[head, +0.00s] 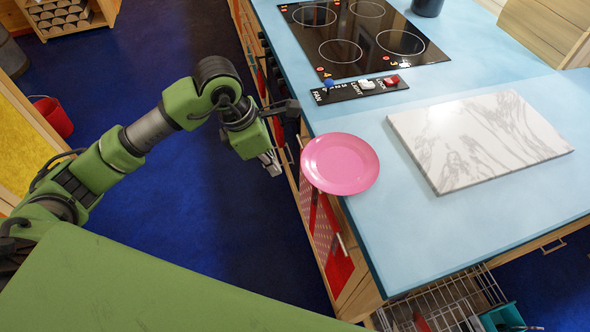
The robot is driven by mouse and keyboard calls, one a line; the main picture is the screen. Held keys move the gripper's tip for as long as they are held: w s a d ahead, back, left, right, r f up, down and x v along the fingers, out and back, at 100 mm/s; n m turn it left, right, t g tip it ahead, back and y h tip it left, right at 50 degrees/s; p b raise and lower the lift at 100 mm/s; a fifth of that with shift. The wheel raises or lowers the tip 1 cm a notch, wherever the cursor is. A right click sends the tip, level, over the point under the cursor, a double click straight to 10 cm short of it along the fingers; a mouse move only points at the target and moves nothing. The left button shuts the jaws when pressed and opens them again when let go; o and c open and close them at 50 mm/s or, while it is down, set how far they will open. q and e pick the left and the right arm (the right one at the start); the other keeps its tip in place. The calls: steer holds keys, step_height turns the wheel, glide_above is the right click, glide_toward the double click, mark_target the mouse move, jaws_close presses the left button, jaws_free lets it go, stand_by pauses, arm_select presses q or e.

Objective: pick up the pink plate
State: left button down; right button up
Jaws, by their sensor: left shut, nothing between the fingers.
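The pink plate (340,164) lies flat on the light blue counter (420,235), close to the counter's left edge, its rim at or slightly over that edge. My left gripper (272,166) hangs off the counter's left side, just left of the plate and apart from it. Its fingers point down towards the floor and are shut with nothing between them. My right gripper is not in view.
A white marbled board (480,139) lies right of the plate. Behind it are a control panel (359,89) with knobs and a black cooktop (362,38). Drawers with handles line the counter's left side. A red bucket (54,117) stands at far left.

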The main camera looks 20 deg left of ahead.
mark_target(305, 173)
arm_select(q)
steer(key=w+d+f+p, duration=0.3)
steer(key=d+f, duration=0.1)
steer(key=f, duration=0.1)
steer(key=shift+d+f, duration=0.2)
steer(key=shift+d, duration=0.1)
steer(key=shift+w, duration=0.1)
steer(key=shift+w+d+b, duration=0.55)
steer(key=shift+d+b, duration=0.25)
steer(key=shift+b, duration=0.05)
